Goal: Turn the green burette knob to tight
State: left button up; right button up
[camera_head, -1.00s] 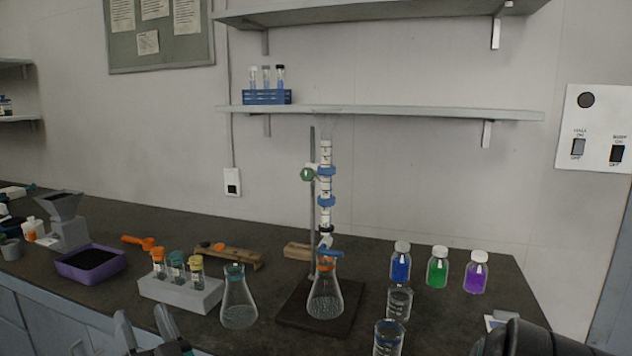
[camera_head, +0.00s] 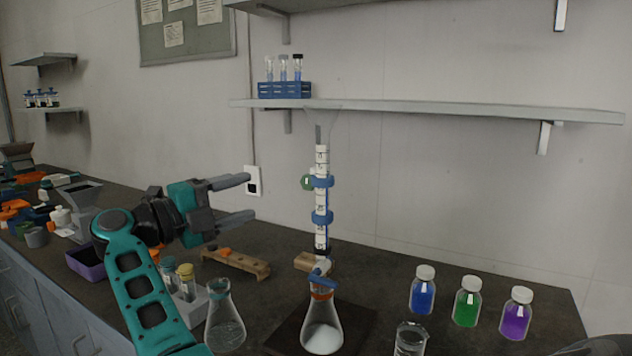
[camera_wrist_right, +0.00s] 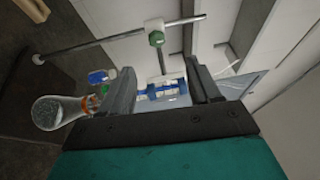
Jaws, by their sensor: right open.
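The green burette knob (camera_head: 307,182) sits on the left side of the upright burette (camera_head: 321,200), level with the upper blue clamp. In the right wrist view the green knob (camera_wrist_right: 156,39) shows on a white clamp block on the metal rod, beyond the fingertips. My right gripper (camera_head: 250,198) is open and empty, left of the knob and pointing right at the burette, with a gap between. In the right wrist view the burette's blue clamp (camera_wrist_right: 160,91) appears between the open fingers (camera_wrist_right: 160,72). My left gripper is not in view.
Below the burette's blue stopcock (camera_head: 320,271) stands a flask (camera_head: 322,328) on a dark base. Another flask (camera_head: 224,322) is at its left. Blue, green and purple bottles (camera_head: 466,302) and a beaker (camera_head: 410,340) stand right. A shelf (camera_head: 430,109) is behind the burette top.

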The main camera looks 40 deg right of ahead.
aim_at(305, 183)
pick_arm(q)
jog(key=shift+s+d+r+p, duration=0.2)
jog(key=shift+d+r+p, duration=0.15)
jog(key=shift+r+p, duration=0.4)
pick_arm(e)
jog(key=shift+y, duration=0.5)
jog(key=d, duration=0.4)
jog(key=s+d, duration=0.1)
jog(key=d, duration=0.8)
jog(key=shift+s+r, duration=0.1)
jog(key=shift+s, duration=0.25)
